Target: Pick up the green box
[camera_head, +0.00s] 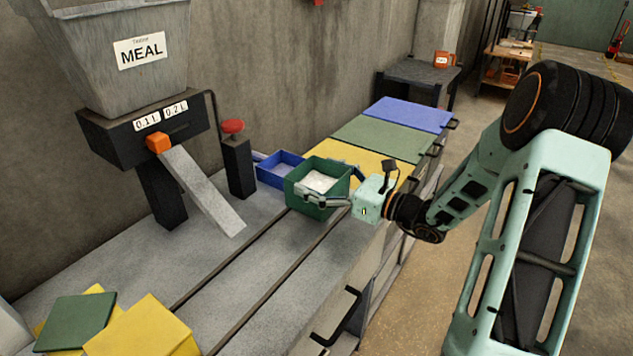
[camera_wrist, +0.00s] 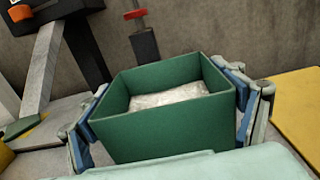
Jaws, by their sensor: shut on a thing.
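The green box (camera_head: 303,188) is an open-topped box with pale, whitish contents, on or just above the grey counter. My gripper (camera_head: 335,185) is shut on it, with one finger on each side. In the wrist view the green box (camera_wrist: 165,129) fills the middle and looks roughly level. The gripper's blue-padded fingers press its left and right walls in the wrist view (camera_wrist: 162,118). The box's underside is hidden, so I cannot tell whether it touches the counter.
A blue open box (camera_head: 272,172) stands just behind the green box. A MEAL hopper (camera_head: 135,75) with a sloping chute (camera_head: 203,192) and a red-topped post (camera_head: 238,165) stand left. Yellow, green and blue panels cover the right-hand counter.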

